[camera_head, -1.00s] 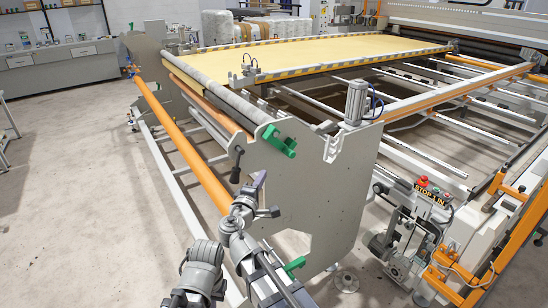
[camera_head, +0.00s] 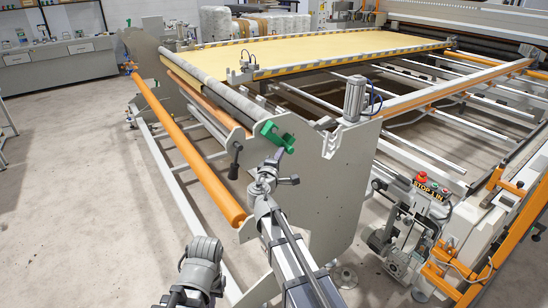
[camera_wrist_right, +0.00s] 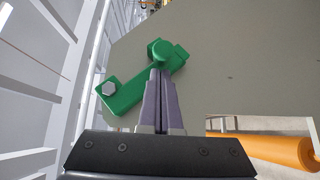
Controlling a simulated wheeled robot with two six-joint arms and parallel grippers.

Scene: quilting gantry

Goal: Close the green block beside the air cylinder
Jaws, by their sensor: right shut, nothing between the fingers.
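The green block (camera_head: 279,136) is mounted on the top of the grey end plate, left of the upright air cylinder (camera_head: 354,98). In the right wrist view it is a green arm (camera_wrist_right: 126,94) with a hex bolt at its left end and a round knob at its upper right. My right gripper (camera_head: 277,157) is shut and empty, just below the block. Its fingertips (camera_wrist_right: 158,72) overlap the lower edge of the round knob; I cannot tell if they touch.
The grey end plate (camera_head: 330,205) stands right behind my right gripper. A black-handled lever (camera_head: 235,160) and a long orange roller (camera_head: 185,150) are close on the left. A control box with a red button (camera_head: 422,178) stands at the right. The floor at left is clear.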

